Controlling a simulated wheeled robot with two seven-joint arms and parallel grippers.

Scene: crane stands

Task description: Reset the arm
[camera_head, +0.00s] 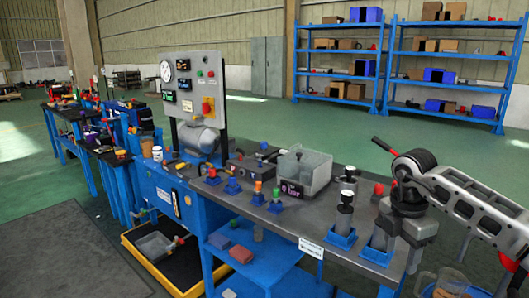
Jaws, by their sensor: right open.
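My right arm comes in from the right edge, a pale grey link with a dark round joint. Its wrist bends down over the right end of the workbench (330,240). My right gripper (402,262) points downward there, beside a grey post in a blue base (377,256). It is open, and I see nothing held in it. The fingertips are small and partly hard to make out against the dark bench edge. My left gripper is not in view.
Several blue-based stands hold small coloured parts on the bench. A clear box (304,168) and a gauge panel (196,88) stand behind them. A yellow-edged tray (160,258) lies on the floor at left. Blue shelves (395,65) stand far back, with open green floor before them.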

